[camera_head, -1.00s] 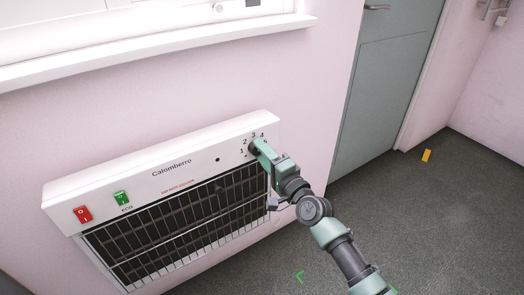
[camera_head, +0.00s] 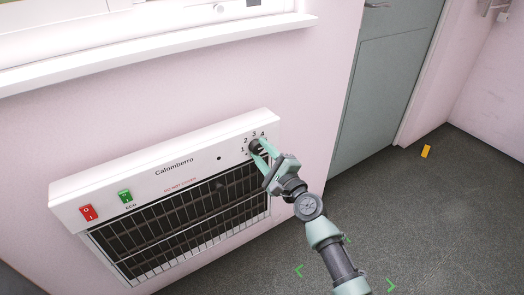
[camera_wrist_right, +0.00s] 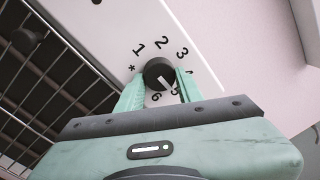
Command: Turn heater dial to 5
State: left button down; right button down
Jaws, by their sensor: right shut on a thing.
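The white heater (camera_head: 165,165) hangs on the pink wall and its dial (camera_head: 254,147) is at the upper right of its front panel. In the right wrist view the dial (camera_wrist_right: 159,72) is a round black knob with a white pointer mark, ringed by a star and numbers. The pointer faces down and right, toward the 5 (camera_wrist_right: 174,92), which is partly hidden by a finger. My right gripper (camera_head: 257,150) has its two green fingers on opposite sides of the dial and is shut on it; it also shows in the right wrist view (camera_wrist_right: 158,82). My left gripper is not in view.
A red switch (camera_head: 88,212) and a green switch (camera_head: 125,196) are at the panel's left end. A dark grille (camera_head: 180,220) lies below the panel. A window sill (camera_head: 160,50) runs above. A grey-green door (camera_head: 385,90) and open floor (camera_head: 440,210) are at the right.

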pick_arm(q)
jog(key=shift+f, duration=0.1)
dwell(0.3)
pick_arm(e)
jog(key=c, duration=0.9)
grip_release()
jog(key=shift+s+d, duration=0.15)
jog(key=shift+s, duration=0.05)
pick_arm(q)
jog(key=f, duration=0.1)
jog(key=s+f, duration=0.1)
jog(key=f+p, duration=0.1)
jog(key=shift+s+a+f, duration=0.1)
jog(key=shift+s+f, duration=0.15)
pick_arm(e)
jog(key=v, duration=0.7)
jog(key=shift+s, duration=0.15)
